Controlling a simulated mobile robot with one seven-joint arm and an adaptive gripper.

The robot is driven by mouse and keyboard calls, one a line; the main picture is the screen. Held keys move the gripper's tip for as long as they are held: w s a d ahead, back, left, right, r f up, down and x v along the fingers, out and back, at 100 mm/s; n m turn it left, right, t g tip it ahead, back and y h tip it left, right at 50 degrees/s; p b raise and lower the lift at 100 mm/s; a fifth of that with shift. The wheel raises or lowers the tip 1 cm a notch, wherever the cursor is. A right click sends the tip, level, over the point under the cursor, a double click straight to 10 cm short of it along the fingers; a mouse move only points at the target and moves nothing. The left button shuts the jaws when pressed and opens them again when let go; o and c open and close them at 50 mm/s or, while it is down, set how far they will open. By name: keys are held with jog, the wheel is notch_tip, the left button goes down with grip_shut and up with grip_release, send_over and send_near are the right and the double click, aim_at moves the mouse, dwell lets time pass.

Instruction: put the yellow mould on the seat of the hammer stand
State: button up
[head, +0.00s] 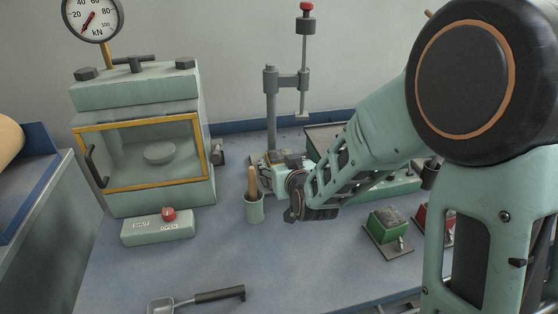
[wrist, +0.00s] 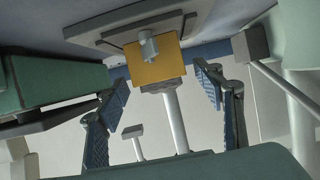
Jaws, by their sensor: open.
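The yellow mould (wrist: 170,70) shows in the wrist view as a yellow face with a grey clamp in front, on a grey plate (wrist: 90,36). My gripper (wrist: 164,100) is open; its blue fingers stand apart on either side below the mould in the picture, not closed on it. In the head view my gripper (head: 268,160) is low at the foot of the hammer stand (head: 271,115), and the mould is hidden or too small to tell. The hammer's rod and red knob (head: 306,7) stand upright. The seat is hidden; I cannot tell whether the mould touches it.
A press (head: 140,90) with a yellow-framed door stands left, its button box (head: 158,228) in front. A green mould (head: 388,222) stands right; a scoop (head: 195,300) lies in front.

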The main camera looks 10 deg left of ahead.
jog(key=v, duration=0.9)
jog(key=shift+s+p, duration=0.2)
jog(key=shift+p, duration=0.2)
jog(key=shift+d, duration=0.1)
